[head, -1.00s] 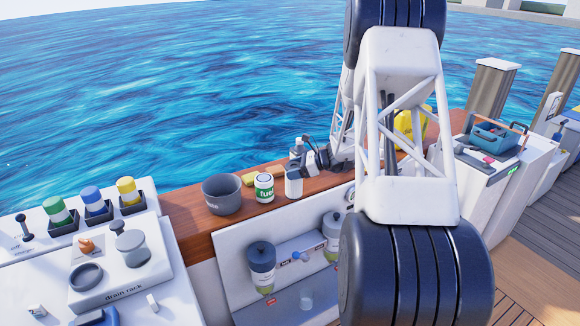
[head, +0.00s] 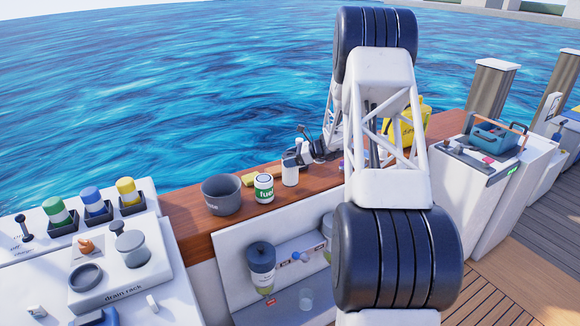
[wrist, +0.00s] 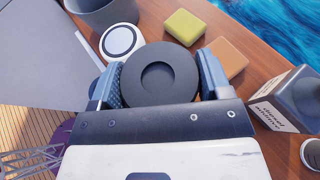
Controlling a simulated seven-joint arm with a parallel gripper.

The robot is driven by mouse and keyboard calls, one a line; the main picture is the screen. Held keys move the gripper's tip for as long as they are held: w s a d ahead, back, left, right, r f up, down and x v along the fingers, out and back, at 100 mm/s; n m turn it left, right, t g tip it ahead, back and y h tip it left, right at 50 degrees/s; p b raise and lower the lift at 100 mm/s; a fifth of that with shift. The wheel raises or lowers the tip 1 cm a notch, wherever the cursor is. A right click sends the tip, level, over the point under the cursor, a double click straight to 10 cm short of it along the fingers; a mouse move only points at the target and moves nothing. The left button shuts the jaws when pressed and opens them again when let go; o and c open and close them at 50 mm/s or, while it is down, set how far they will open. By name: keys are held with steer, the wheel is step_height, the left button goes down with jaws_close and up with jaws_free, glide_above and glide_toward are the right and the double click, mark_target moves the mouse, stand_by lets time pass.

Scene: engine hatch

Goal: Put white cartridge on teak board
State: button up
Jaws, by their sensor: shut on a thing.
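The white cartridge (head: 290,174) is upright in the head view, right of the fuel can. My gripper (head: 291,160) is shut on its top. In the wrist view, a dark round cap (wrist: 160,75) sits between the two fingers and hides the white body below. The teak board (head: 236,221) is the long brown wooden ledge along the water side. The cartridge's lower end shows against the board; I cannot tell whether it touches.
Yellow (wrist: 185,27) and orange (wrist: 223,58) blocks lie beyond my fingers. A grey labelled bottle (wrist: 288,100) stands to the right in the wrist view. Bare wood lies between them.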

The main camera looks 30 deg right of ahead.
steer(key=shift+f, duration=1.95)
steer(key=o, duration=1.2)
steer(key=shift+r, duration=0.2)
steer(key=v, duration=1.2)
steer(key=shift+s+a, duration=0.1)
